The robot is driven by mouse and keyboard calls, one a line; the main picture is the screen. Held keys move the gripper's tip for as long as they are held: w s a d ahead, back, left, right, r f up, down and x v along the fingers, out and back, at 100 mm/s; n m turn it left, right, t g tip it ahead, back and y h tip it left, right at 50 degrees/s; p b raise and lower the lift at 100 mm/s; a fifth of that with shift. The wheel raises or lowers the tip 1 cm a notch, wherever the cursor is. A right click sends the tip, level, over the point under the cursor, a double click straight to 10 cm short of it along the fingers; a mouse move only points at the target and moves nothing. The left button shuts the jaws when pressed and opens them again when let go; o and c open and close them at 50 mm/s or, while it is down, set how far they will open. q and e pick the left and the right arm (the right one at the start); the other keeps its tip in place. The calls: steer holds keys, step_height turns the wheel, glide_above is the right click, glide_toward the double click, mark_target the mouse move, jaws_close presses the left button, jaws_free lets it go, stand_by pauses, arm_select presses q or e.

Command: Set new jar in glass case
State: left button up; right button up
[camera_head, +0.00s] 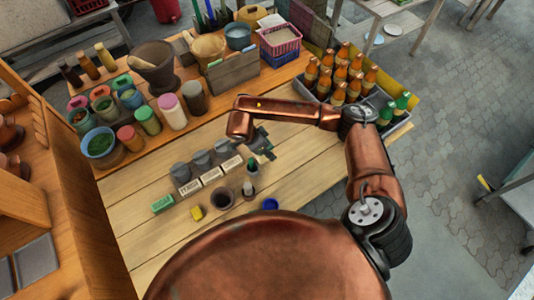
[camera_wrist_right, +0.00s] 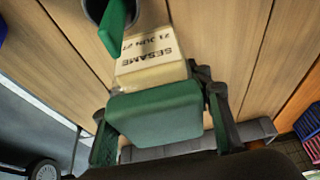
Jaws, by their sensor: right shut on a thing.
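My right gripper (camera_head: 264,150) is over the middle of the plank table (camera_head: 300,165). In the right wrist view the gripper (camera_wrist_right: 160,125) is shut on a green-topped jar (camera_wrist_right: 155,110). A cream face with SESAME and a date (camera_wrist_right: 150,67) lies just beyond the green; it seems part of the same jar, but I cannot be sure. Three grey jars (camera_head: 201,160) stand in a row left of the gripper, with pale labelled blocks (camera_head: 211,176) in front. I cannot make out a glass case. My left gripper is not in view.
A green block (camera_head: 162,203), yellow block (camera_head: 197,212), dark cup (camera_head: 223,197), small bottle (camera_head: 248,188) and blue round thing (camera_head: 270,204) stand nearby. Colour-lidded jars (camera_head: 148,120) and a mortar (camera_head: 154,65) are at left. Bottles (camera_head: 345,72) fill a crate at right.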

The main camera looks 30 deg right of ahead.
steer(key=shift+f, duration=1.65)
steer(key=shift+f, duration=0.2)
steer(key=o, duration=1.4)
steer(key=shift+c, duration=0.2)
steer(key=shift+r, duration=0.1)
